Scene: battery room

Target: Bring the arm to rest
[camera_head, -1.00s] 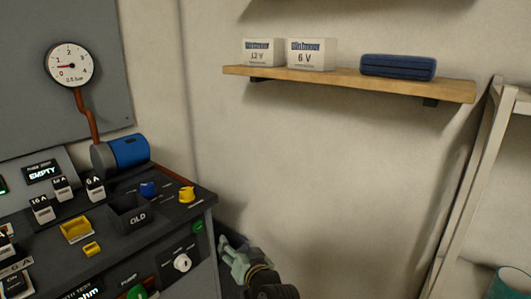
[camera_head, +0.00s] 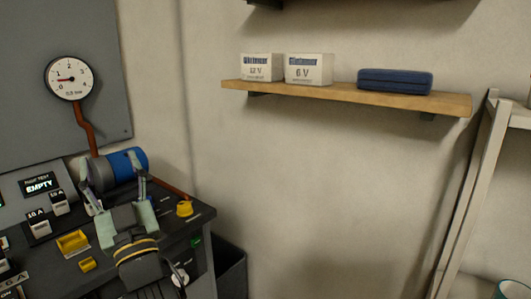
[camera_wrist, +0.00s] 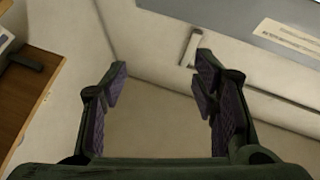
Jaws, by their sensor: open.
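My arm comes up from the bottom of the head view. My gripper (camera_head: 116,186) is over the right part of the dark bench, in front of the blue cylinder. Its two fingers stand apart with nothing between them. In the wrist view my gripper (camera_wrist: 160,90) is also open and empty, with pale wall behind it. My gripper and arm hide the OLD bin area and part of the bench front.
The bench (camera_head: 188,222) holds a blue cylinder (camera_head: 125,165), a yellow tray (camera_head: 73,243) and a yellow knob (camera_head: 184,208). A gauge (camera_head: 69,78) hangs above. A wooden shelf (camera_head: 340,97) carries two white boxes and a blue case (camera_head: 395,81). A white rack (camera_head: 470,200) stands right.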

